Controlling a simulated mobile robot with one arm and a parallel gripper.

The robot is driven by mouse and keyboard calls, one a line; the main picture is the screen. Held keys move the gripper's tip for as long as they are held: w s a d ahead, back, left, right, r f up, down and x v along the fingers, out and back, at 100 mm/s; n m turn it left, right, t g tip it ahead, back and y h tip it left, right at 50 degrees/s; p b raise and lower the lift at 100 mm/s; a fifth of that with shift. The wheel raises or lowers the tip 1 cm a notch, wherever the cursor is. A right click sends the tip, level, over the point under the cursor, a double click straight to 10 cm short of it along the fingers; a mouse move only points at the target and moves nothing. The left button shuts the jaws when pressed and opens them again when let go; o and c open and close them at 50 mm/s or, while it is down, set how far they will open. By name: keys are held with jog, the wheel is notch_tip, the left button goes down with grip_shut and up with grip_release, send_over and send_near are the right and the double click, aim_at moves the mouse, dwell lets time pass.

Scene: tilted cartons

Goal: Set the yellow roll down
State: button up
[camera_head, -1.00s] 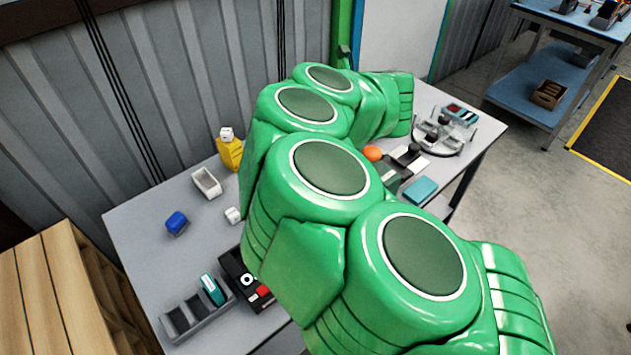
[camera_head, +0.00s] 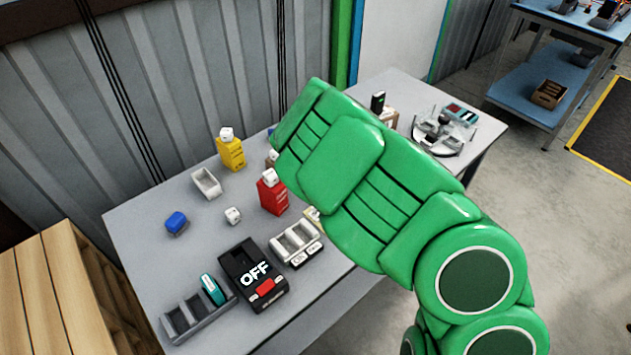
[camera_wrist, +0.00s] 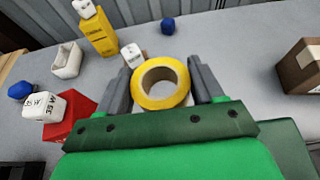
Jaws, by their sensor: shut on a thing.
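The yellow roll (camera_wrist: 160,102) is a thick ring with a light inner core, seen in the wrist view. My gripper (camera_wrist: 160,76) is shut on it, with one grey finger at each side. The roll's open end faces the camera. The grey table (camera_head: 135,245) lies beyond and below it; I cannot tell how far the roll is above the surface. In the head view my green arm hides the gripper and the roll.
A red carton (camera_head: 272,196) with a white cube on top, a yellow carton (camera_head: 231,155) and a white bin (camera_head: 207,183) stand nearby. A brown box (camera_wrist: 302,68) is at right in the wrist view.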

jog(key=shift+f, duration=5.95)
jog(key=shift+f, duration=0.2)
jog(key=o, duration=0.8)
jog(key=shift+r, duration=0.2)
jog(key=shift+v, duration=3.75)
jog(key=shift+f, duration=0.1)
